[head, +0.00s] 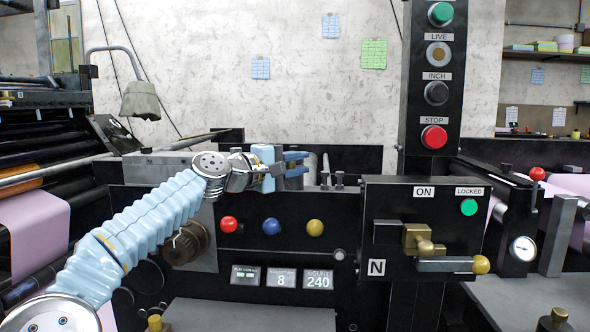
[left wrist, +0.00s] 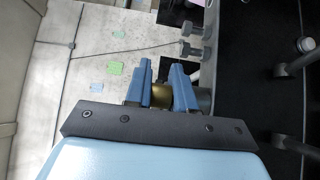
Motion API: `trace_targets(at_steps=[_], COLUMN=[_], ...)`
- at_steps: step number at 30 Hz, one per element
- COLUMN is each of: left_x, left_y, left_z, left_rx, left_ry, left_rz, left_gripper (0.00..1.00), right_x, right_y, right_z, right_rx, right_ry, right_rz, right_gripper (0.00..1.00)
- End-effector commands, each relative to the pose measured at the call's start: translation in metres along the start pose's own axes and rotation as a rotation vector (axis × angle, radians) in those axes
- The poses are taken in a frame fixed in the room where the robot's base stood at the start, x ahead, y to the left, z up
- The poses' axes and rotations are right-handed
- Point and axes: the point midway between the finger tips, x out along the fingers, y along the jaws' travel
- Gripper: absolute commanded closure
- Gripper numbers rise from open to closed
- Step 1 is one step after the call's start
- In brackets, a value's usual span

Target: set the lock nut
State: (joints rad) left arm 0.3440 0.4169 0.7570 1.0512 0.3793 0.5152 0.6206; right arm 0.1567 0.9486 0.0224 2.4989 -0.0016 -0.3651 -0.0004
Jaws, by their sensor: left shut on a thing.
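My left gripper (head: 298,163) reaches in from the left, level along the top of the dark machine panel, with its blue fingers pointing right. In the left wrist view the left gripper (left wrist: 162,72) is shut on a brass piece, which looks like the lock nut (left wrist: 161,94), set between the fingers near their base. A grey round part (left wrist: 204,100) shows just beyond the right finger. In the head view the fingers hide the nut, and I cannot tell whether it sits on a thread. My right gripper is not in view.
Small upright bolts (head: 339,178) stand on the panel top right of the gripper. Below are red (head: 229,224), blue (head: 271,226) and yellow (head: 315,228) knobs. A control box (head: 377,205) with a brass lever and a tall button column (head: 435,62) stand to the right.

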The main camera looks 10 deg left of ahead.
Motion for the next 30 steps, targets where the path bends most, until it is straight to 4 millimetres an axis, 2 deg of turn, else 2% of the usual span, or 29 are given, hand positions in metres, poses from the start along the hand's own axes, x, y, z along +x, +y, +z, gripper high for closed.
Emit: trace_targets(at_steps=[15, 30], left_x=[-0.01, -0.011], left_y=[0.001, -0.002], left_z=[-0.008, -0.009], left_rx=[-0.002, -0.001], left_ry=[-0.265, -0.299], left_rz=[-0.004, -0.005], left_gripper=[1.0, 1.0], right_x=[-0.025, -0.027], right_y=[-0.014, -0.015], right_z=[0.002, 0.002], right_rx=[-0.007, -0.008], right_ry=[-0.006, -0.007], right_rz=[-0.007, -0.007], right_gripper=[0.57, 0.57])
